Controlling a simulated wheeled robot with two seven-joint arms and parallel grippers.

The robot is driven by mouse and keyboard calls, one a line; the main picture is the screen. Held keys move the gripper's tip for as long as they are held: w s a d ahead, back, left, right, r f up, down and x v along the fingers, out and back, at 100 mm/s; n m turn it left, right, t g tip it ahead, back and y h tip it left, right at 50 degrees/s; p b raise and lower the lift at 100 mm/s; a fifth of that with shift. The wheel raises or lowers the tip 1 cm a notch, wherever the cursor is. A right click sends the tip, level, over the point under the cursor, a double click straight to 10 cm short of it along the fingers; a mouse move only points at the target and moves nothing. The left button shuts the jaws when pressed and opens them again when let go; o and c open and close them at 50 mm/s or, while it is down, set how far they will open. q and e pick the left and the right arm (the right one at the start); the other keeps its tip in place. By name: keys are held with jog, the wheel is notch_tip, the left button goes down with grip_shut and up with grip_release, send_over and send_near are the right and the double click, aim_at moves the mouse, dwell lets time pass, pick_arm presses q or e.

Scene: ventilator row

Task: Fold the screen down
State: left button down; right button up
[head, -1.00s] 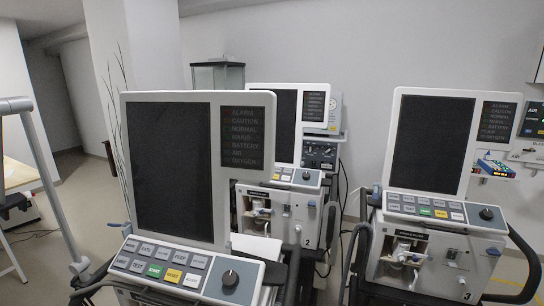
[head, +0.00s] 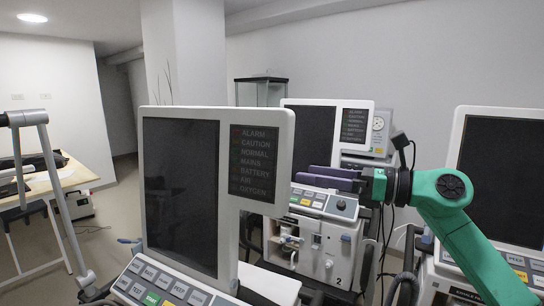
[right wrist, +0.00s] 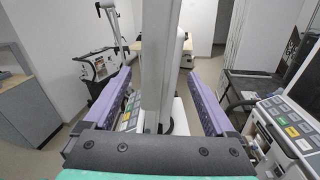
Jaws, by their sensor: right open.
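The nearest ventilator's screen (head: 181,190) stands upright in the head view, a dark panel in a white frame above its keypad (head: 165,285). In the right wrist view this screen (right wrist: 157,50) shows nearly edge-on, in line with the gap between my fingers. My right gripper (head: 303,177) is open, with purple fingers, to the right of the screen in the head view and pointing left toward it. The wrist view also shows the two spread fingers (right wrist: 157,85). I cannot tell whether the fingers touch the screen. My left gripper is not in view.
Ventilator 2 (head: 310,250) stands behind my right gripper with its screen (head: 308,130) up. Another ventilator's screen (head: 503,185) stands at the right, partly behind my right arm. A wooden table (head: 70,180) and a grey metal pole (head: 62,200) are at the left.

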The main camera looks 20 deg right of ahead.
aim_at(271, 167)
jog(key=p+x, duration=0.1)
jog(key=x, duration=0.2)
jog(key=p+x, duration=0.2)
jog(key=x, duration=0.1)
jog(key=p+x, duration=0.2)
jog(key=x, duration=0.1)
jog(key=shift+a+r, duration=0.4)
jog(key=shift+a, duration=0.1)
jog(key=shift+w+f, duration=0.2)
jog(key=shift+f, duration=0.1)
grip_shut()
